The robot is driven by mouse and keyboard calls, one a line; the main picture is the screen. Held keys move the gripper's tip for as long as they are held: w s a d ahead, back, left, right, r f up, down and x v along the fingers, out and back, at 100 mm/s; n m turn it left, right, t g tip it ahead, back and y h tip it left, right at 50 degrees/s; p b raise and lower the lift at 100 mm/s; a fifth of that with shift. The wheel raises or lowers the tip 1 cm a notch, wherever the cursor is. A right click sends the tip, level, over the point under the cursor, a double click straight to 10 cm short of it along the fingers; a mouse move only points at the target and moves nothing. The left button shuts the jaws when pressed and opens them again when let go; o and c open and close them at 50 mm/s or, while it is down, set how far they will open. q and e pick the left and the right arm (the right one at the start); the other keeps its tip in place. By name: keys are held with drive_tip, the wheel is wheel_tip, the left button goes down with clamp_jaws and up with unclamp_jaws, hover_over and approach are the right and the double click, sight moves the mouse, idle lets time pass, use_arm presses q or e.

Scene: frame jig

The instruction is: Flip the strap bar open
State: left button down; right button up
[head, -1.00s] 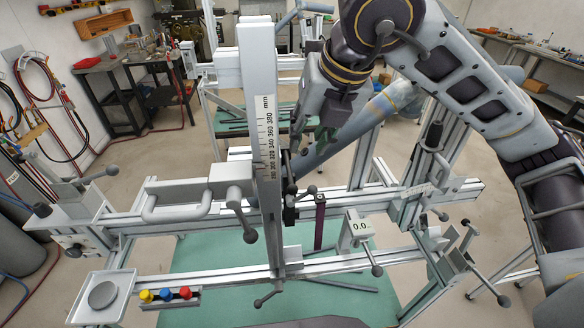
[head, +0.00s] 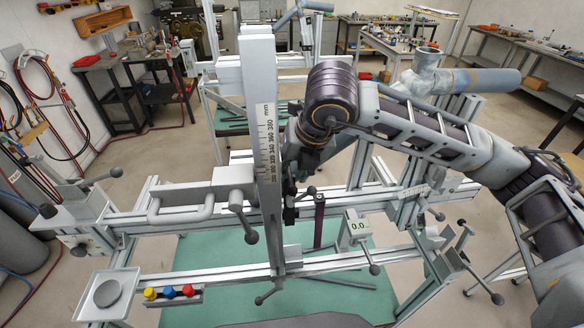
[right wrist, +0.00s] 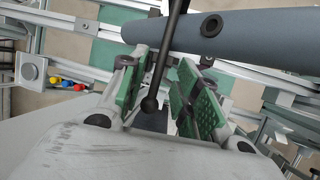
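A dark rod with a ball end (right wrist: 150,103) hangs between the fingers of my right gripper (right wrist: 160,98) in the right wrist view; it may be the strap bar or its handle, but I cannot tell for sure. The green-padded fingers are apart, with gaps beside the ball. A blue-grey tube (right wrist: 235,35) crosses just beyond the fingertips. In the head view my right gripper is behind the upright post and mostly hidden by my own wrist. Dark fittings (head: 290,212) sit low beside the post. My left gripper is not in view.
The upright post with a mm scale (head: 265,150) stands close left of my right wrist. Clamp levers with ball ends (head: 250,236) stick out along the rails. A tray (head: 105,295) is at lower left.

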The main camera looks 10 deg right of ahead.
drive_tip(key=shift+x, duration=0.8)
drive_tip(key=shift+c, duration=0.4)
clamp_jaws()
